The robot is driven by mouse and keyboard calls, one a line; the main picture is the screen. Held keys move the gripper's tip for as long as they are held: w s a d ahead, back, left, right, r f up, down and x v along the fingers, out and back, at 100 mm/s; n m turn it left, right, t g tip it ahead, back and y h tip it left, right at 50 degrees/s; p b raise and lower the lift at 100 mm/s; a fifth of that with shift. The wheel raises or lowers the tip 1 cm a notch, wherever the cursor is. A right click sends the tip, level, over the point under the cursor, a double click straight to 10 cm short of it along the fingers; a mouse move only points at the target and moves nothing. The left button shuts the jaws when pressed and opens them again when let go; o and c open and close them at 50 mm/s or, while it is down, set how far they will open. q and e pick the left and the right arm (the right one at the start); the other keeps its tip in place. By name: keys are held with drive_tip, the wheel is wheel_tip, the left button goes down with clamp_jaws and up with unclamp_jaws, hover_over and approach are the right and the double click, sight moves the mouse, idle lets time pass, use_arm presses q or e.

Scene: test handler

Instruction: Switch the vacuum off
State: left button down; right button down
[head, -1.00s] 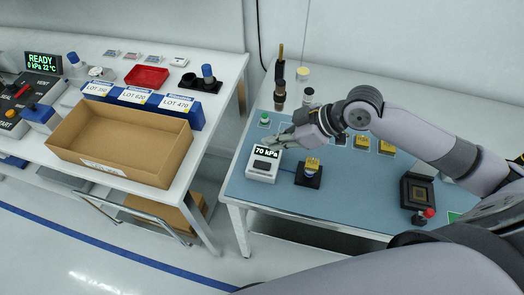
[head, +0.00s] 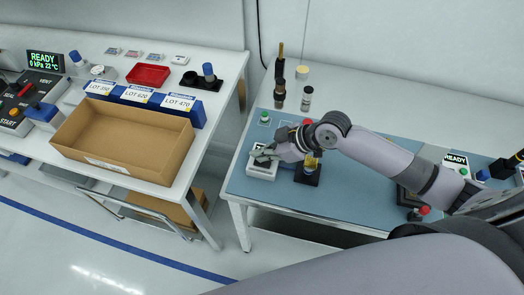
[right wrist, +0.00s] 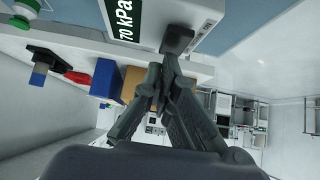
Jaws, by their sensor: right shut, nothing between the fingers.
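The vacuum unit (head: 261,174) is a small white box near the left edge of the blue-topped bench in the head view. My right gripper (head: 258,155) is over it and hides most of its display and switch there. In the right wrist view, the unit's display (right wrist: 125,20) reads 70 kPa, and a black rocker switch (right wrist: 177,39) sits beside it on the white face. My right gripper (right wrist: 167,62) is shut and empty, with its fingertips right at the switch's edge. I cannot tell whether they touch it. My left gripper is not in view.
A black stand with a gold piece (head: 308,172) is close right of the unit, beside my right wrist. A green button (head: 265,117) and dark bottles (head: 280,90) stand behind. An open cardboard box (head: 125,140) is on the white table at left.

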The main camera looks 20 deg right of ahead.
sight(268, 162)
drive_tip(key=shift+a+f, duration=0.1)
drive_tip(key=shift+f, duration=0.25)
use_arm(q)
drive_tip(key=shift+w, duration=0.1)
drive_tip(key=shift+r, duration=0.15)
use_arm(e)
drive_tip(key=shift+s+d, duration=0.45)
drive_tip(key=shift+d, duration=0.3)
drive_tip(key=shift+r, duration=0.1)
